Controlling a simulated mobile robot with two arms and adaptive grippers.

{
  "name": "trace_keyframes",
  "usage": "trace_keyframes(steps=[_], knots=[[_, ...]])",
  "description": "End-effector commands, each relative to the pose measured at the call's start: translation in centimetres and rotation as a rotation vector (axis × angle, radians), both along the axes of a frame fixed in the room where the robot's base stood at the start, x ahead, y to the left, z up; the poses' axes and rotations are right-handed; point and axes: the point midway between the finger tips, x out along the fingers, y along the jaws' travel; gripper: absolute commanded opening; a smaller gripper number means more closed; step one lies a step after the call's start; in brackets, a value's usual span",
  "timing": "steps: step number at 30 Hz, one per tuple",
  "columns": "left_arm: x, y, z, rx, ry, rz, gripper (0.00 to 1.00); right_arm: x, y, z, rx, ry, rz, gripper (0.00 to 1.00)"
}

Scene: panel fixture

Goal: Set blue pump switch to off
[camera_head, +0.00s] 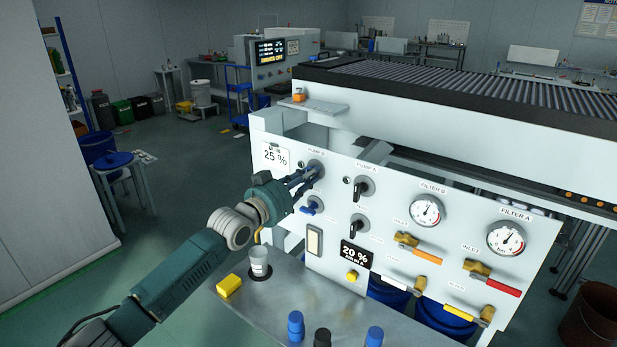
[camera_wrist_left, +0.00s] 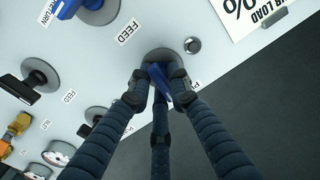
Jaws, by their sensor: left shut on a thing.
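The blue pump switch (camera_wrist_left: 160,84) is on the white panel (camera_head: 330,262), on a round grey base under the PUMP B label. My left gripper (camera_head: 303,180) reaches it from the lower left, and its dark fingers are closed around the switch. In the left wrist view my left gripper (camera_wrist_left: 156,92) has fingers on both sides of the blue handle and a third finger below. The fingers hide much of the handle, so its exact angle is hard to tell. My right gripper is not in view.
A second blue switch (camera_head: 313,205) is just below. Black PUMP A switches (camera_head: 364,187) are to the right, with gauges (camera_head: 427,210) and valve handles beyond. A metal shelf (camera_head: 335,312) below holds a cup (camera_head: 259,262), a yellow block (camera_head: 229,286) and several capped items.

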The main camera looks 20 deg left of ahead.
Motion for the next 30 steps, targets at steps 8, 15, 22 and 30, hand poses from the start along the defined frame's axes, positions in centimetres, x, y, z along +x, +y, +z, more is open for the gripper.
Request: trace_keyframes(steps=[8, 15, 22, 30], knots=[[-0.09, -0.24, -0.52, -0.126, 0.056, -0.003, 0.0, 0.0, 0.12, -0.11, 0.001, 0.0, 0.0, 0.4], [-0.09, -0.22, -0.49, -0.17, 0.073, -0.002, 0.0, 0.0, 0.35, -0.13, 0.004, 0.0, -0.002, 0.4], [-0.09, -0.23, -0.51, -0.179, 0.076, -0.002, 0.0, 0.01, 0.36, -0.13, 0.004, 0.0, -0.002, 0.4], [-0.09, -0.25, -0.53, -0.178, 0.077, -0.003, 0.32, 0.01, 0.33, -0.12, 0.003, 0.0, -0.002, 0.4]])
